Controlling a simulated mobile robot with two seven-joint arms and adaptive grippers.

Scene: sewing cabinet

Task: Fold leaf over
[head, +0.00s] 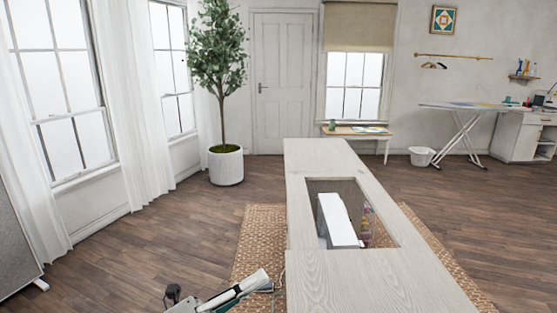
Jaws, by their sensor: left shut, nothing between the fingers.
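The sewing cabinet (345,285) has a long pale wood top with a rectangular opening. A white sewing machine (340,219) sits low inside the opening, mostly below the top. I cannot tell which part of the top is the leaf; no raised leaf shows, and the pale surface looks flat. My left gripper (274,288) is at the bottom of the view, beside the cabinet's left edge. It is shut and empty; I cannot tell whether it touches the cabinet. My right gripper is not in view.
A woven rug (257,244) lies under the cabinet on the wood floor. A potted tree (226,165) stands at the back left. A low bench (356,131), a white bin (421,156) and an ironing board (465,106) stand farther back. Floor left of the cabinet is clear.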

